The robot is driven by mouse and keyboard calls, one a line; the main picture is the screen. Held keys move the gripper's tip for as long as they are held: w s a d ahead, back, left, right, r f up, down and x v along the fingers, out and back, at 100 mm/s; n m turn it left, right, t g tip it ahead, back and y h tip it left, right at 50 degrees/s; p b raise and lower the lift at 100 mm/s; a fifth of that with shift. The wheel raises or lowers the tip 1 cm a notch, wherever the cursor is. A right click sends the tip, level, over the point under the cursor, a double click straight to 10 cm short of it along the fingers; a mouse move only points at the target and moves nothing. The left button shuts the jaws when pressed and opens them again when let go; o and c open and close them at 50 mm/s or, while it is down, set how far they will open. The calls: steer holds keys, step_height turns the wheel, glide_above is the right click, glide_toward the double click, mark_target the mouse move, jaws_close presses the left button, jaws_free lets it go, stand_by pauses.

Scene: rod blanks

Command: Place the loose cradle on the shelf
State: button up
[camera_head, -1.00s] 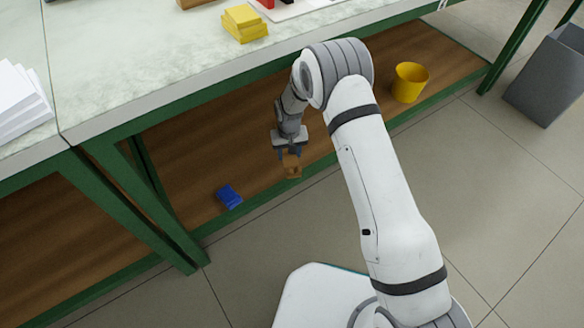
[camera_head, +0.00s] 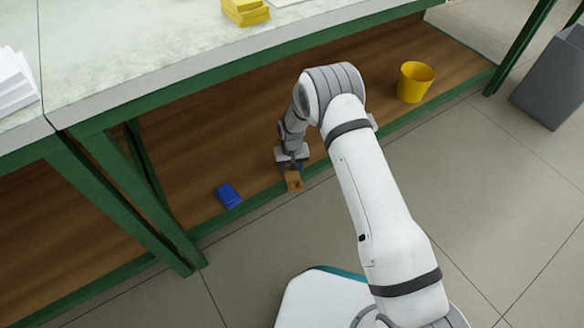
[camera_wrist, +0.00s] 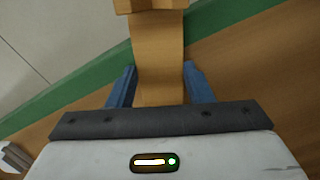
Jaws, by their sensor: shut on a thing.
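The cradle is a small orange-brown wooden piece (camera_head: 294,183) held at the end of my gripper (camera_head: 290,168), just over the front part of the lower wooden shelf (camera_head: 262,135). In the wrist view the cradle (camera_wrist: 158,60) stands between the two blue fingers of my gripper (camera_wrist: 160,85), which are shut on it. Its far end is cut off by the top of that view. The shelf's green front edge (camera_wrist: 85,95) runs behind the cradle. I cannot tell whether the cradle touches the shelf.
A blue block (camera_head: 228,195) lies on the shelf left of my gripper. A yellow bucket (camera_head: 414,82) stands on the shelf at the right. The worktop (camera_head: 150,60) overhangs the shelf. A grey bin (camera_head: 552,80) stands on the floor at the far right.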

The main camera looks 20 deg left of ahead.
steer(key=shift+f, duration=0.2)
steer(key=o, duration=1)
steer(key=shift+r, duration=0.1)
steer(key=shift+r, duration=0.1)
